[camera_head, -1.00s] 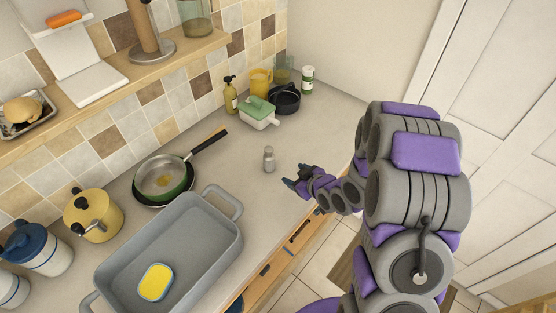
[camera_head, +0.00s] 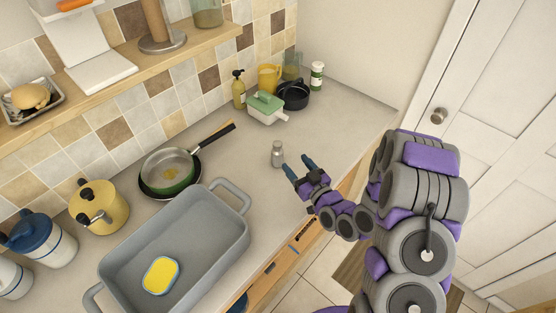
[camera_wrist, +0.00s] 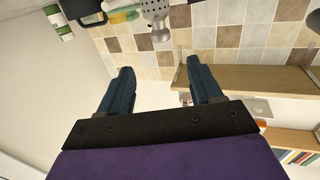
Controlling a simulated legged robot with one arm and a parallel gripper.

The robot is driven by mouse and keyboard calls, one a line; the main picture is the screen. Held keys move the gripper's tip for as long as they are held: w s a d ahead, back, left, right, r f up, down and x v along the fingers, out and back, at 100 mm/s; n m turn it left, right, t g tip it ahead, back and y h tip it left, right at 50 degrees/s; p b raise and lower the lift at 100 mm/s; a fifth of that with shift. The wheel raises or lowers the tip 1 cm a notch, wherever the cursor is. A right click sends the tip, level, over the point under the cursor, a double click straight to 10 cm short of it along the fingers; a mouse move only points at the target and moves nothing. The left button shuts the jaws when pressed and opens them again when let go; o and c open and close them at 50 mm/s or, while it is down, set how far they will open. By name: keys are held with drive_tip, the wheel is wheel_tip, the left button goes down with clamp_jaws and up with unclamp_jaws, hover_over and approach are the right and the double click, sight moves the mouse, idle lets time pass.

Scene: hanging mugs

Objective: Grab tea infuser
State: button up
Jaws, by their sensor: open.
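The tea infuser (camera_head: 277,154) is a small grey metal cylinder standing upright on the counter (camera_head: 325,132). In the wrist view the infuser (camera_wrist: 155,16) is at the top centre, with a perforated body, partly cut off by the frame edge. My gripper (camera_head: 299,168) is open and empty, just to the right of the infuser in the head view. In the wrist view my gripper's two blue fingers (camera_wrist: 163,88) are spread wide, with the infuser beyond the gap between them. I see no contact.
A grey roasting pan (camera_head: 225,252) with a yellow sponge (camera_head: 161,275) lies at the front left. A frying pan (camera_head: 168,170) is behind it. A green-lidded dish (camera_head: 265,107), yellow jug (camera_head: 269,77) and black pot (camera_head: 293,95) stand at the back. Counter around the infuser is clear.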

sight(275, 141)
drive_tip(key=shift+a+f+b+x, duration=0.15)
drive_tip(key=shift+b+x, duration=1.05)
drive_tip(key=shift+x, duration=2.4)
drive_tip(key=shift+a+f+b+x, duration=0.15)
drive_tip(key=shift+b+x, duration=1.05)
drive_tip(key=shift+x, duration=2.35)
drive_tip(key=shift+s+d, duration=0.1)
drive_tip(key=shift+s, duration=0.05)
clamp_jaws()
